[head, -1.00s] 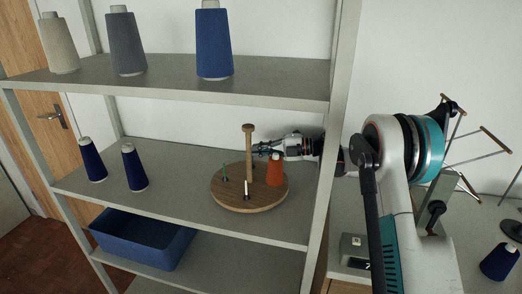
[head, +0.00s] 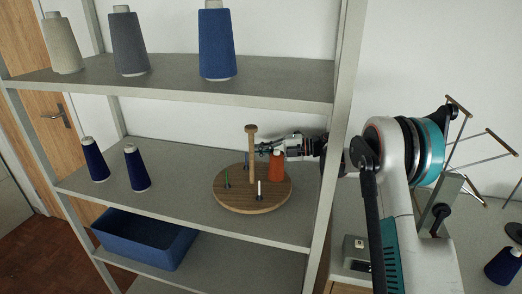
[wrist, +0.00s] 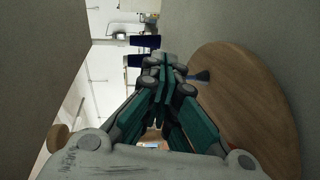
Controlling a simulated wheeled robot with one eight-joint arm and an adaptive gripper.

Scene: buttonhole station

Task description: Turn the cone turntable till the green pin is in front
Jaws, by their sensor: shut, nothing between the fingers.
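The round wooden cone turntable (head: 240,203) sits on the middle shelf, with a tall wooden post (head: 252,160) at its centre. The green pin (head: 226,179) is at the left side of the disc. A white pin (head: 259,189) stands at the front, a little right of the post. An orange cone (head: 276,168) stands upright on the right side. My gripper (head: 264,148) is shut and empty, behind the post and orange cone, which partly hide it. In the wrist view the shut fingers (wrist: 165,75) are beside the disc (wrist: 255,100); contact cannot be told.
Two dark blue cones (head: 95,160) (head: 137,168) stand left on the same shelf. The upper shelf (head: 180,84) is above, with several large cones. A shelf upright (head: 335,140) stands close to my arm. A blue bin (head: 140,240) is below.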

